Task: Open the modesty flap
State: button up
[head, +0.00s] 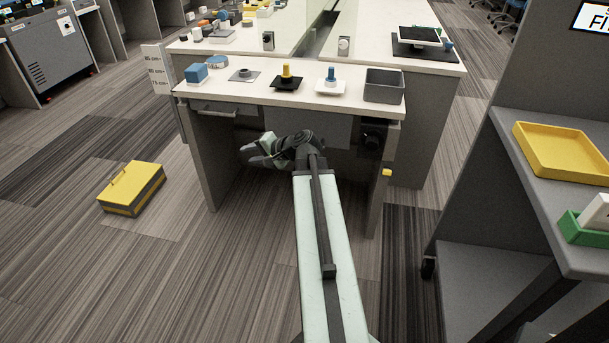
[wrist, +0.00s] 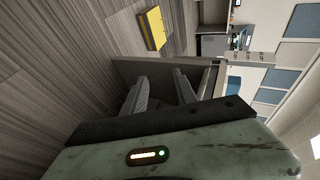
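A plain grey panel (head: 310,128) hangs under the front edge of the white desk top (head: 345,104); it looks like the modesty flap and appears to hang down, partly hidden by my arm. My gripper (head: 250,152) is in front of the desk's knee space, below the panel's left end and pointing left. In the wrist view my gripper (wrist: 158,75) shows two grey fingers spread apart with nothing between them. A grey desk side panel (wrist: 132,68) lies beyond the fingers there. I cannot tell whether my gripper touches anything.
A drawer with a handle (head: 214,110) is left of the panel. A dark round device (head: 372,135) and a yellow piece (head: 387,172) are at the right leg. A yellow toolbox (head: 132,188) stands on the floor at left. A grey shelf unit (head: 470,150) stands at right.

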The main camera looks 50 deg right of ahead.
jog(key=s+d+f+m+t+h+b, duration=0.1)
jog(key=s+d+f+m+h+b, duration=0.2)
jog(key=d, duration=0.4)
jog(key=s+d+f+m+t+h+b, duration=0.1)
jog(key=s+d+m+t+b, duration=0.2)
jog(key=d, duration=0.4)
jog(key=s+d+f+m+h+b, duration=0.25)
jog(key=s+d+b, duration=0.2)
jog(key=d, duration=0.35)
jog(key=x, duration=0.3)
jog(key=b+x, duration=0.1)
jog(key=x, duration=0.4)
jog(key=shift+w+a, duration=0.3)
jog(key=shift+w, duration=0.15)
jog(key=shift+c, duration=0.3)
grip_shut()
jog(key=shift+s, duration=0.1)
